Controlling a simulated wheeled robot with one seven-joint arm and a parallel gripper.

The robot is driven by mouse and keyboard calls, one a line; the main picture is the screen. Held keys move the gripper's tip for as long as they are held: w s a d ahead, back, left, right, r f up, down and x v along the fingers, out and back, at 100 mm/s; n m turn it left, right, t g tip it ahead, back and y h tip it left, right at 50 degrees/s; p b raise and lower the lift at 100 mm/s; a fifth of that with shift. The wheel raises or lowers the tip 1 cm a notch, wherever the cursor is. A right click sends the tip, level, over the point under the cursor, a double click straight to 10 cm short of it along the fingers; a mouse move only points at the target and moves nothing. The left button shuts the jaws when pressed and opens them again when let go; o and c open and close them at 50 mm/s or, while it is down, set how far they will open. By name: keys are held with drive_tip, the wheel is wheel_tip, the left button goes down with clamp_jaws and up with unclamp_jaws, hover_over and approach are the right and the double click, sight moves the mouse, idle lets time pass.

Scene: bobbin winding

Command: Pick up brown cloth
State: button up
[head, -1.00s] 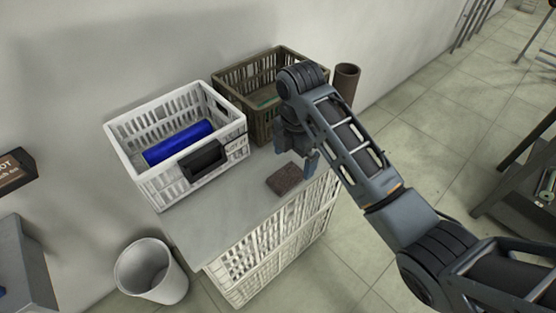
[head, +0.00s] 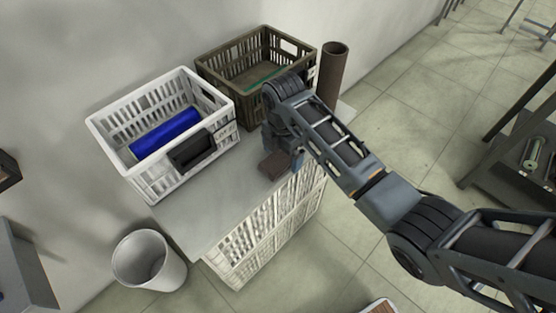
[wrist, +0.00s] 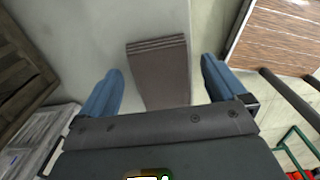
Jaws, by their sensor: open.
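The brown cloth (head: 274,166) is a small, flat, folded dark piece on the grey top of the counter (head: 205,205), in front of the crates. My gripper (head: 290,155) is low over the counter at the cloth, and my arm partly hides it in the head view. In the wrist view the brown cloth (wrist: 158,75) shows between the two blue fingers of my gripper (wrist: 160,72), its layered folded edge at the top. The fingers are apart, with a gap to the cloth on each side. My gripper's body hides the cloth's lower end there.
A white crate (head: 222,142) holding a blue roll (head: 165,133) stands at left on the counter. A brown crate (head: 215,72) stands behind. A brown tube (head: 333,75) stands at the back right. A white bin (head: 128,262) is on the floor at left.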

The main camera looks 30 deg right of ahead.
sight(282, 156)
drive_tip(key=shift+c, duration=0.2)
drive_tip(key=c, duration=1.1)
drive_tip(key=shift+r, duration=0.1)
wheel_tip(282, 156, up, 4)
drive_tip(key=shift+r, duration=0.1)
drive_tip(key=shift+s+d+r+p, duration=0.4)
drive_tip(key=shift+s+d+r, duration=0.7)
drive_tip(key=shift+d, duration=0.5)
drive_tip(key=shift+s+d+r+p, duration=0.4)
drive_tip(key=shift+s+d+r, duration=0.7)
drive_tip(key=shift+d, duration=0.45)
drive_tip(key=shift+s+d+r+p, duration=0.4)
drive_tip(key=shift+s+d+r, duration=0.7)
drive_tip(key=shift+d, duration=0.5)
